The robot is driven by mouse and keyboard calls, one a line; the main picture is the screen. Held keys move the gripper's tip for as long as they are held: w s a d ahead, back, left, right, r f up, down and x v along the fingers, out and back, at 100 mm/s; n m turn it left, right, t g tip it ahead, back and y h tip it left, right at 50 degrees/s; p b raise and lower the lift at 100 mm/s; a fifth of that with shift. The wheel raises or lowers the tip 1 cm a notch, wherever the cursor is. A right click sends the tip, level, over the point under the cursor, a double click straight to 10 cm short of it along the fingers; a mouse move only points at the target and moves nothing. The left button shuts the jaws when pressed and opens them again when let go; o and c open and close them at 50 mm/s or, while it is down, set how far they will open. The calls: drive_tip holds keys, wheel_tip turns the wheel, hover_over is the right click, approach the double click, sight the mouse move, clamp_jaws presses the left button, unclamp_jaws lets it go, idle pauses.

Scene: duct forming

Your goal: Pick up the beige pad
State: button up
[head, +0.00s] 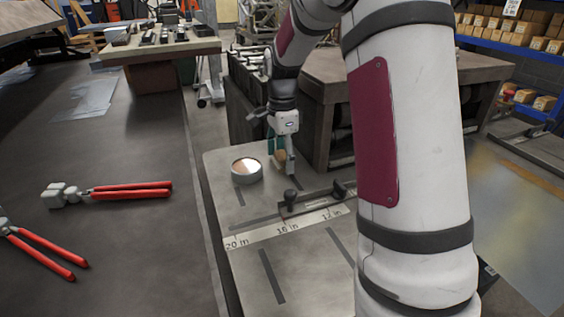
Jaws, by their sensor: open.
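My gripper (281,156) is in the middle of the head view, pointing down over the grey metal work table (225,215). It is open. A small beige piece (281,155), which looks like the beige pad, shows at the fingers, partly hidden by them. I cannot tell whether the fingers touch it. A teal part shows just to its left, by the gripper.
A round grey container (246,171) stands just left of the gripper. A ruler bar (285,229) and a black-knobbed slide (318,199) lie in front. Red-handled pliers (125,191) lie on the dark table at left. A dark cabinet stands behind the gripper.

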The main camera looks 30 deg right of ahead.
sight(282, 154)
drive_tip(key=c, duration=1.4)
drive_tip(key=shift+r, duration=0.1)
wheel_tip(282, 154, up, 18)
drive_tip(key=shift+p, duration=1.1)
drive_tip(key=o, duration=0.6)
drive_tip(key=c, duration=0.3)
